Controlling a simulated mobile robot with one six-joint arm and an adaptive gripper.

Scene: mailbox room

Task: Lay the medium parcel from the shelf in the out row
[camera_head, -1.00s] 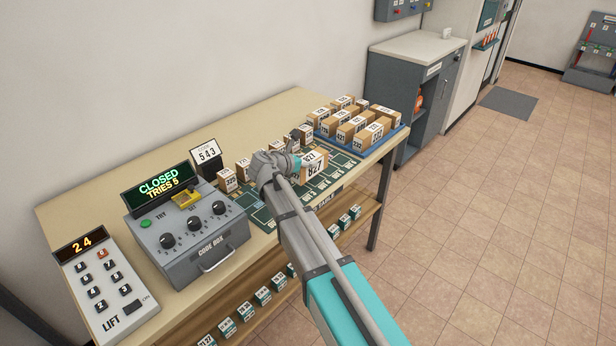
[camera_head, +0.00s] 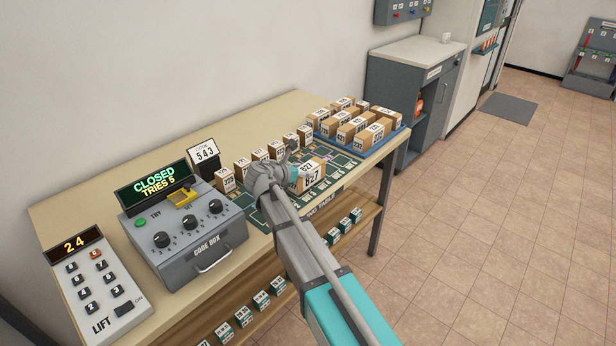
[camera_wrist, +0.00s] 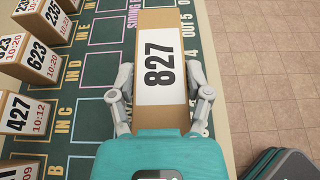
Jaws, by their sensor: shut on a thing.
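My gripper (camera_wrist: 161,100) is shut on a brown parcel (camera_wrist: 160,22) with a white label reading 827, its fingers on both sides of it. The same parcel shows in the head view (camera_head: 312,179), beside my gripper (camera_head: 285,180) at the front of the green mat. In the wrist view the parcel covers part of the mat's out row (camera_wrist: 202,35), where OUT 5 is legible. Whether the parcel touches the mat or hangs just above it I cannot tell. The in row (camera_wrist: 66,95) lies to its left, with numbered parcels behind it.
Several parcels stand along the back of the table, such as 427 (camera_wrist: 27,118) and 623 (camera_wrist: 30,59). A blue tray (camera_head: 372,148) of parcels stands at the table's right end. The code box (camera_head: 188,235) and lift panel (camera_head: 98,283) stand at the left. Small boxes line the lower shelf.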

